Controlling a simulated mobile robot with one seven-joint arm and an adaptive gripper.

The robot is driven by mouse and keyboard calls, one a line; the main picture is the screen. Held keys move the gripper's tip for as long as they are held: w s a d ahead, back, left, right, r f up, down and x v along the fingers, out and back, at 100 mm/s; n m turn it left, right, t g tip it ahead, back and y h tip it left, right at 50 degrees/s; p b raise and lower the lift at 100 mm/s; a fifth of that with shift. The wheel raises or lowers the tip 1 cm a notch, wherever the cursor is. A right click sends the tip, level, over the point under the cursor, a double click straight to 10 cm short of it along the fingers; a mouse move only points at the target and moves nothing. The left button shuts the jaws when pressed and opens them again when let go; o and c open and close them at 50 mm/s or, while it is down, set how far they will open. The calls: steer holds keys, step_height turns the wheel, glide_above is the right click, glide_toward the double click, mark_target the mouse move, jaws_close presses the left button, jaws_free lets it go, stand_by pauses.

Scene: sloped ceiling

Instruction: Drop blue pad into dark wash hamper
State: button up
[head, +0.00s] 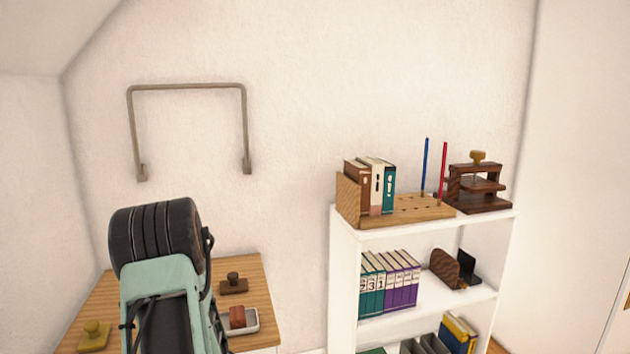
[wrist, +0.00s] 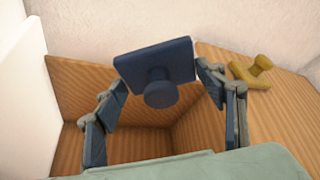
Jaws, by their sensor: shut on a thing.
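The blue pad (wrist: 181,58) is a dark blue square plate with a round knob, seen in the wrist view. My gripper (wrist: 163,82) is shut on it, with a finger at each side, and holds it tilted. Below it is an open wood-grain box (wrist: 85,90) with striped tan walls; its inside is partly shaded. I cannot tell whether this box is the dark wash hamper; no plainly dark hamper shows in either view. In the head view my own arm stands at the lower left, and the gripper's fingers and the pad do not show.
A wooden tabletop (head: 247,273) bears a yellow stamp-like piece (head: 94,336), a dark brown one (head: 233,284) and a reddish block (head: 237,317) on a white tray (head: 252,321). A white shelf (head: 342,250) with books stands to the right. A metal rail (head: 187,87) is on the wall.

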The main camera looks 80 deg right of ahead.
step_height(320, 180, down, 4)
steer(key=shift+f+b, duration=0.1)
steer(key=shift+b, duration=0.85)
steer(key=o, duration=1.1)
steer(key=v, duration=1.2)
